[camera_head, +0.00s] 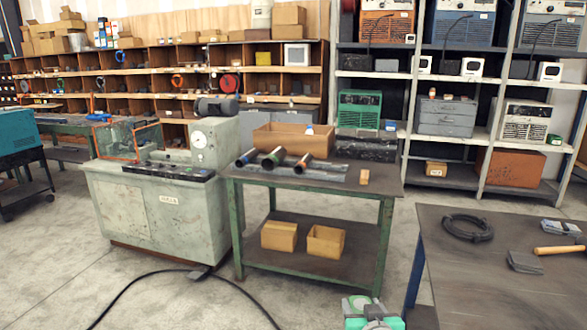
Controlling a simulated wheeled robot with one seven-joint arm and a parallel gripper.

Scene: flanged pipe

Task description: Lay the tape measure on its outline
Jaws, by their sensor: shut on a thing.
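I cannot make out a tape measure or its outline for certain in the head view. A green and pale grey part (368,314), probably of my own arm, shows at the bottom edge and is cut off there. My gripper's fingertips and anything between them are not visible.
The dark table also holds a black coil (467,228), a grey flat piece (525,263) and a wooden handle (559,249). A green-legged bench (338,189) bears pipes (272,159), a wooden box (292,137) and a small block (364,177). A black cable (150,274) crosses the floor.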

